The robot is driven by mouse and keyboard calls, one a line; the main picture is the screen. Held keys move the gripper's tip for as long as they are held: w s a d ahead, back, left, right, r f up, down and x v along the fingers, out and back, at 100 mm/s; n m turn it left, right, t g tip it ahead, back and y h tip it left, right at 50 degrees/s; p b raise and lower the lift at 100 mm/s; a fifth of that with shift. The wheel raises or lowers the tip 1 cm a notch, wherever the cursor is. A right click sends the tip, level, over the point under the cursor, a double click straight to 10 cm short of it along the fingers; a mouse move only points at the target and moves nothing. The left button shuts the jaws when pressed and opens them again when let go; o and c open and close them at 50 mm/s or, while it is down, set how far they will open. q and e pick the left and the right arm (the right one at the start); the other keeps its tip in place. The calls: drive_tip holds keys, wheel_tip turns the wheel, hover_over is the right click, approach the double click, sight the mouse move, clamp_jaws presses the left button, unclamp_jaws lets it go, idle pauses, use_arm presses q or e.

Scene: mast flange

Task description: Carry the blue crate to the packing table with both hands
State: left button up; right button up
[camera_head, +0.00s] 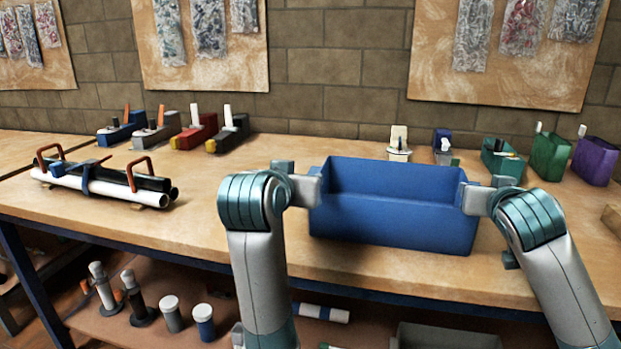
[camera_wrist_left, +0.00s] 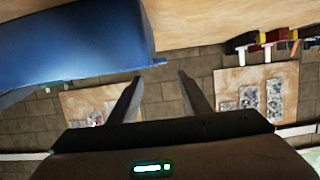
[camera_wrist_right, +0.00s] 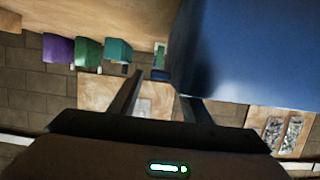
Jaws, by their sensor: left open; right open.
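The blue crate (camera_head: 395,225) stands upright and open-topped on the wooden bench near its front edge, and its inside looks empty. My left gripper (camera_head: 305,183) is open at the crate's left end, close to the rim. In the left wrist view the crate (camera_wrist_left: 80,40) lies left of the spread fingers (camera_wrist_left: 160,76), with nothing between them. My right gripper (camera_head: 478,198) is open at the right end. In the right wrist view the crate (camera_wrist_right: 260,50) lies beside the right finger. I cannot tell whether either gripper touches the crate. No separate packing table can be made out.
A bundle of tubes in an orange-handled holder (camera_head: 105,185) lies left on the bench (camera_head: 190,225). Several coloured holders (camera_head: 200,132) stand behind it. Green and purple bins (camera_head: 594,160) stand back right. A lower shelf holds capped cylinders (camera_head: 171,315). The bench left of the crate has free room.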

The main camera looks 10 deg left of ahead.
drive_tip(key=v, duration=0.9)
drive_tip(key=shift+f, duration=0.1)
